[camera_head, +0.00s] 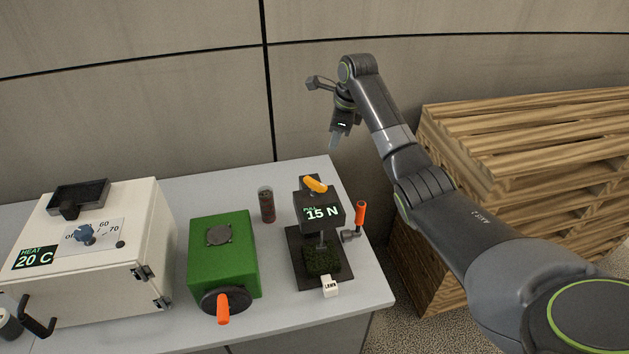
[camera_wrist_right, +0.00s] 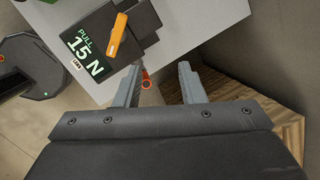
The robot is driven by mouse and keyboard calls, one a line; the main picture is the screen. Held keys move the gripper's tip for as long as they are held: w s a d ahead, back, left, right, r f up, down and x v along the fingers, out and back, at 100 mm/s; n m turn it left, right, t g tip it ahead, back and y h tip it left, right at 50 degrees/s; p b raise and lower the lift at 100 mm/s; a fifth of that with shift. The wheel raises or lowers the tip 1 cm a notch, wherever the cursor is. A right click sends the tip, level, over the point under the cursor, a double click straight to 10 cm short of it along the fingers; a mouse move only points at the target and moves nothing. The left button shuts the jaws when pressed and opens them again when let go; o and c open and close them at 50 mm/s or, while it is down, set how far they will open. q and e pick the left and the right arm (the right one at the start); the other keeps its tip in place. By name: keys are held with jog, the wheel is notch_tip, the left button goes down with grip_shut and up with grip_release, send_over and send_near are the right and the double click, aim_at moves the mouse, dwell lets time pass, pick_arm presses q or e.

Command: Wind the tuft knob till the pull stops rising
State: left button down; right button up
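The pull tester (camera_head: 317,200) stands near the table's right end, its display reading 15 N. An orange lever-like knob (camera_head: 315,185) sits on its head. A side crank with an orange grip (camera_head: 360,214) is on its right. A green turf piece (camera_head: 322,261) lies on its dark base, under the head. My right gripper (camera_head: 336,142) is raised behind and above the tester, apart from it. In the right wrist view its fingers (camera_wrist_right: 158,72) are open and empty. The top knob (camera_wrist_right: 118,36) lies left of them, and the crank's orange end (camera_wrist_right: 146,82) shows between them, lower down. My left gripper is out of view.
A green box with an orange-handled crank (camera_head: 223,258) stands left of the tester. A white heater box (camera_head: 90,255) reading 20 C is farther left. A dark cylinder (camera_head: 267,205) stands behind. Wooden pallets (camera_head: 520,150) are stacked at right; the wall is behind.

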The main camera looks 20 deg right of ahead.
jog(key=s+d+f+n+t+b, duration=0.1)
jog(key=d+f+n+t+b, duration=0.25)
jog(key=d+n, duration=0.25)
jog(key=n+t+y+b, duration=0.55)
jog(key=n+b, duration=0.25)
jog(key=n, duration=1.6)
send_near(317, 182)
jog(key=p+x, duration=0.4)
jog(key=x, duration=0.6)
jog(key=shift+w+a+f, duration=0.15)
jog(key=shift+w+f, duration=0.05)
jog(key=shift+w, duration=0.1)
grip_shut()
